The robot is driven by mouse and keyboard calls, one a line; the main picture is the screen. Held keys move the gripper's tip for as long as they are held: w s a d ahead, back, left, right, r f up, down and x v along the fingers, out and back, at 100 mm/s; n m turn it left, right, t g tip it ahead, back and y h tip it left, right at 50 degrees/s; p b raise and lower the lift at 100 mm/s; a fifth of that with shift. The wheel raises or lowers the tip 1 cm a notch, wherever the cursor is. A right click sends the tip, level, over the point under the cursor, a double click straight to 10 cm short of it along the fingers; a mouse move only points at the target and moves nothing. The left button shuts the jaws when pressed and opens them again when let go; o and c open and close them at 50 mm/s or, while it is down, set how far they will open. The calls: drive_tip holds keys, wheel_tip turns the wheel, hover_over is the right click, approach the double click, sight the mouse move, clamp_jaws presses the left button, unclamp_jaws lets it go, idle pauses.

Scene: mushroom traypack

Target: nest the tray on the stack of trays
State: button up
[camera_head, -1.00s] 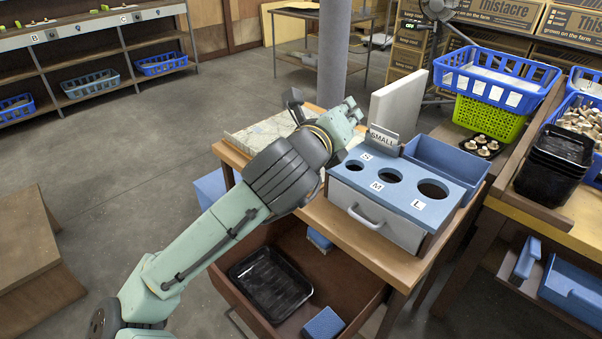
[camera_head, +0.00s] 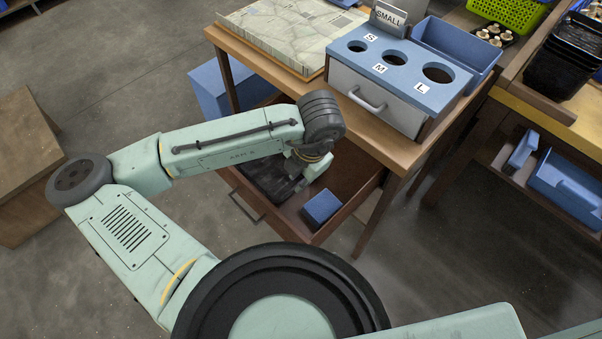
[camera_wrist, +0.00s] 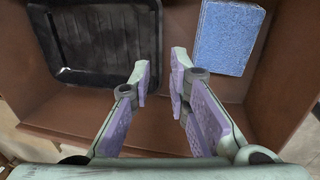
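The black tray (camera_head: 262,182) lies in the open brown drawer, partly hidden under my arm in the head view. In the wrist view the tray (camera_wrist: 95,42) lies flat and empty at the upper left. The stack of black trays (camera_head: 560,66) stands on the right-hand table. My gripper (camera_head: 304,176) is low over the drawer, to the right of the tray. In the wrist view my gripper (camera_wrist: 163,66) has its fingers partly apart, with nothing between them. The left finger is close to the tray's right edge; whether it touches is not clear.
A blue block (camera_head: 321,207) lies in the drawer (camera_head: 345,190), right of the tray. Above stands a table with a blue sizing box (camera_head: 412,75) and a board (camera_head: 290,32). Mushrooms sit in a black tray (camera_head: 496,35) near the stack.

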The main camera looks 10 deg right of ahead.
sight(296, 194)
drive_tip(key=f+b, duration=0.1)
drive_tip(key=f, duration=0.1)
drive_tip(key=f+b, duration=0.2)
drive_tip(key=w+f+b, duration=0.1)
drive_tip(key=f+b, duration=0.1)
drive_tip(key=shift+a+f, duration=0.25)
drive_tip(key=shift+a, duration=0.1)
drive_tip(key=shift+w, duration=0.1)
clamp_jaws()
drive_tip(key=shift+r, duration=0.1)
wheel_tip(296, 194, up, 7)
drive_tip(key=p, duration=0.6)
idle(0.4)
